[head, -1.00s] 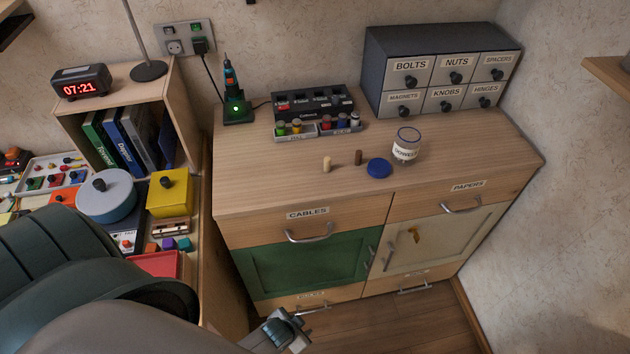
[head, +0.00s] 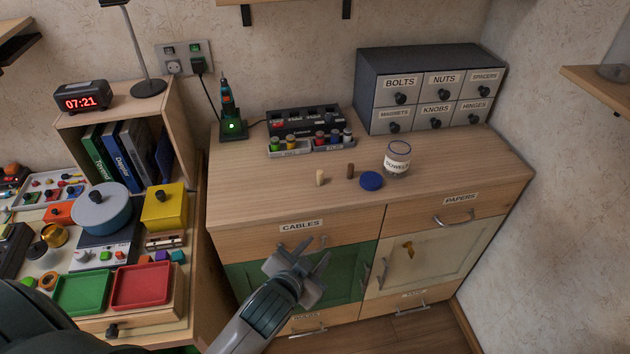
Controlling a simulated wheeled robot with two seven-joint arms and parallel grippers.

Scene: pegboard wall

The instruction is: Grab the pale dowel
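The pale dowel (head: 320,178) stands upright on the cabinet top, near its front edge. A dark brown dowel (head: 350,171) stands just to its right. A blue lid (head: 371,181) lies beside the brown dowel, and an open glass jar with a label (head: 397,160) stands behind the lid. My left gripper (head: 312,257) is in front of the cabinet, below the top edge and below the pale dowel in the picture. Its fingers are spread apart with nothing seen between them. My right gripper is out of view.
The wooden cabinet top (head: 260,190) is clear left of the pale dowel. A battery charger (head: 305,122) and a grey drawer unit (head: 425,90) stand at the back. Drawer handles (head: 296,250) stick out near my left gripper. A lower bench with trays (head: 82,290) is at left.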

